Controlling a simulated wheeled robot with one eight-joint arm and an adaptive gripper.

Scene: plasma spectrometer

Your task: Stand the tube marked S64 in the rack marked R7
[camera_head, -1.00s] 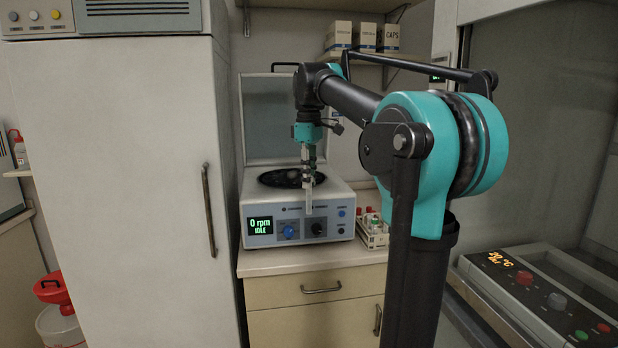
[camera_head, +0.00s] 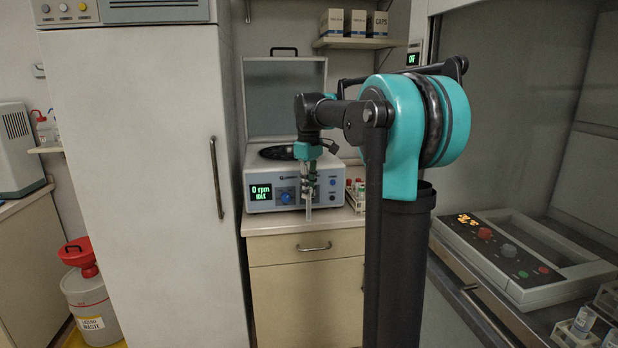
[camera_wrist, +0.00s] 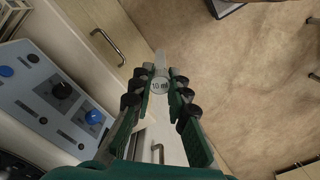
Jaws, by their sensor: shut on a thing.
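My gripper (camera_head: 310,180) is shut on a clear tube (camera_head: 308,211), which hangs upright below the fingers in front of the centrifuge. In the wrist view the tube (camera_wrist: 160,74) sits between the fingertips of my gripper (camera_wrist: 160,83); its pale top band seems to read "10 ml", and no S64 mark can be read. One rack (camera_head: 357,205) with red- and green-capped tubes stands right of the centrifuge, partly hidden by my arm. Another rack (camera_head: 572,333) with tubes is at the lower right, cut by the frame edge. No R7 mark is legible.
The centrifuge (camera_head: 258,208) has its lid up and shows 0 rpm. A tall white cabinet (camera_head: 145,200) stands left, with a red-topped waste can (camera_head: 90,300) beyond it. A control panel with buttons (camera_head: 500,250) lies on the right bench. Bare floor (camera_wrist: 240,60) shows in the wrist view.

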